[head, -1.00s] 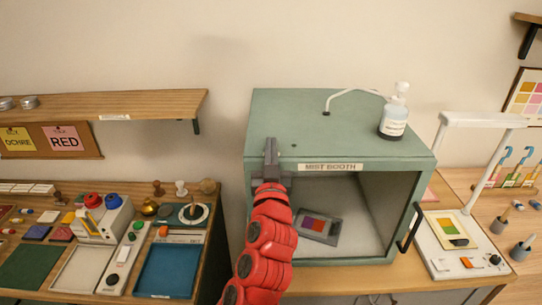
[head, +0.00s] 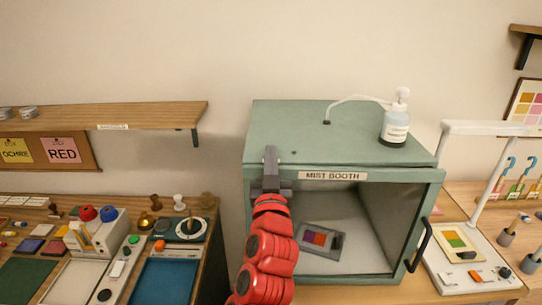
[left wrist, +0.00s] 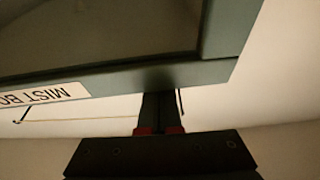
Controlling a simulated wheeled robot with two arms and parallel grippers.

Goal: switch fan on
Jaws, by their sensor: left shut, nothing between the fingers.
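The green mist booth (head: 320,130) stands on the wooden table, with its label (head: 332,176) on the upper front frame. I cannot make out a fan or a fan switch. A small dark dot (head: 294,153) shows on the booth's top near the front edge. My left gripper (head: 270,160) is shut and empty, its fingertips over the upper left front frame. In the left wrist view, the shut fingers (left wrist: 160,110) are at the frame's edge, near the label (left wrist: 45,97); I cannot tell if they touch it. My right gripper is not in view.
A spray bottle (head: 396,120) stands on the booth, with a thin tube to its top. A color-patch card (head: 320,239) lies inside. A black handle (head: 419,247) is at the right front. A lamp stand (head: 480,274) is to the right; a crowded bench is left.

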